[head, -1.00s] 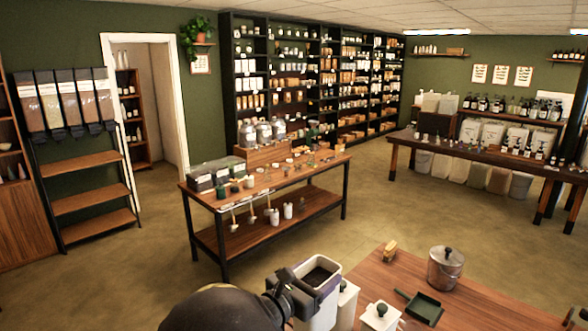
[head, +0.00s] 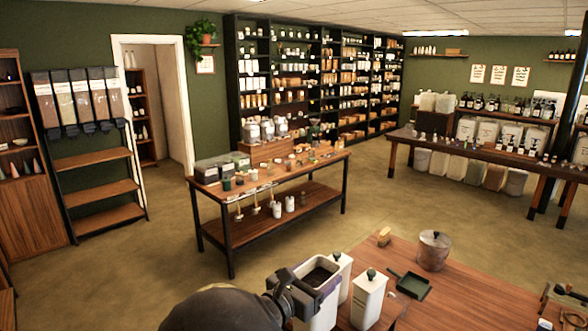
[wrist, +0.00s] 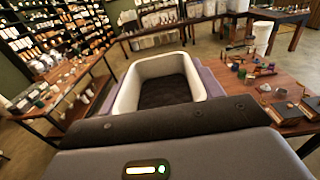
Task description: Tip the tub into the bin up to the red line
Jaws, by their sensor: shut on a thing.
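My gripper (head: 300,290) is shut on a white open-topped tub (head: 320,312) at the bottom middle of the head view. The tub is held about upright, with dark, granular contents inside. In the wrist view the tub's pale rim (wrist: 126,92) and dark filling show beyond the gripper (wrist: 165,110). Several clear-fronted bins (head: 80,98) hang in a row on the black rack at the left of the head view. Their fillings are cream, tan and reddish. I cannot make out a red line on any of them.
A two-tier display table (head: 215,195) stands mid-room. Open floor (head: 130,275) lies at left front.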

